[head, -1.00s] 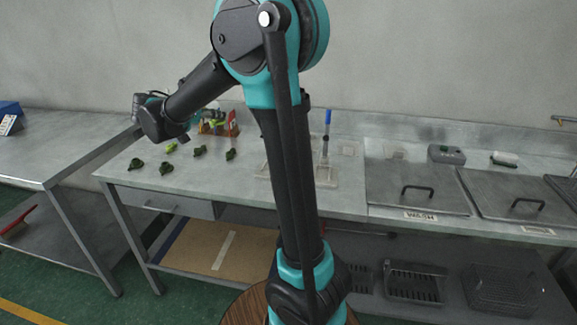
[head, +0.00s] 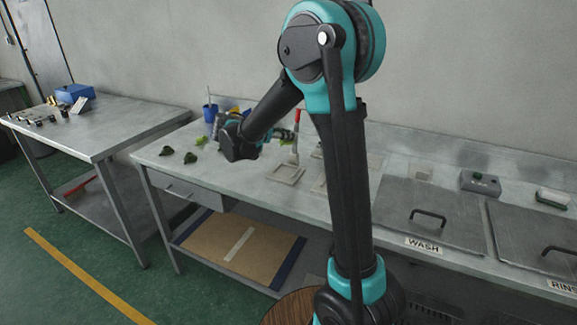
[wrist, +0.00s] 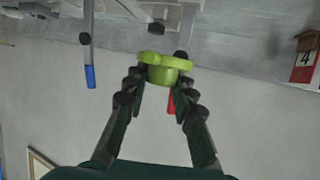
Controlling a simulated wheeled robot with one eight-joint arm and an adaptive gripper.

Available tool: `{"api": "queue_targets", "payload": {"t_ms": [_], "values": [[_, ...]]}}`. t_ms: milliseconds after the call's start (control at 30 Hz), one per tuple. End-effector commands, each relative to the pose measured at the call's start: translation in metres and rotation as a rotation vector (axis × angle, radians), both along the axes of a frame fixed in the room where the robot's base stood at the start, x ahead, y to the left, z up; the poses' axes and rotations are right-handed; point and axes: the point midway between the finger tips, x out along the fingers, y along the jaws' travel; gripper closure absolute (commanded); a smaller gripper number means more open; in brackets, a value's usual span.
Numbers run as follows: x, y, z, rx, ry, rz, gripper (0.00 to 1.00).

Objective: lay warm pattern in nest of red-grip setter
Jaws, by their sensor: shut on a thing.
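My gripper (wrist: 160,85) is shut on a bright green pattern (wrist: 165,68), held between its fingertips in the wrist view. In the head view the green pattern (head: 285,142) shows small, close to the red-grip setter's upright. That setter has a red grip (head: 297,116) on a post and a pale flat plate (head: 287,174) on the bench. The red grip (wrist: 171,103) also shows in the wrist view, partly hidden behind a finger. The nest is too small to make out.
Two dark green patterns (head: 190,157) lie on the bench at left, near a blue cup (head: 210,112). Lidded WASH bin (head: 425,215) stands at right.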

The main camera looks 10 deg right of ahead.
Motion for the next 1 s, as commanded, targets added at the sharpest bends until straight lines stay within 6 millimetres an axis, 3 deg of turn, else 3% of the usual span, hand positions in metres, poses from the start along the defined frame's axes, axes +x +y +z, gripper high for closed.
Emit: {"api": "queue_targets", "payload": {"t_ms": [100,300,567,833,1000], "values": [[0.001,0.000,-0.030,0.000,0.000,0.000,0.96],[0.000,0.000,-0.070,0.000,0.000,0.000,0.96],[0.000,0.000,-0.087,0.000,0.000,0.000,0.96],[0.000,0.000,-0.119,0.000,0.000,0.000,0.96],[0.000,0.000,-0.121,0.000,0.000,0.000,0.96]]}}
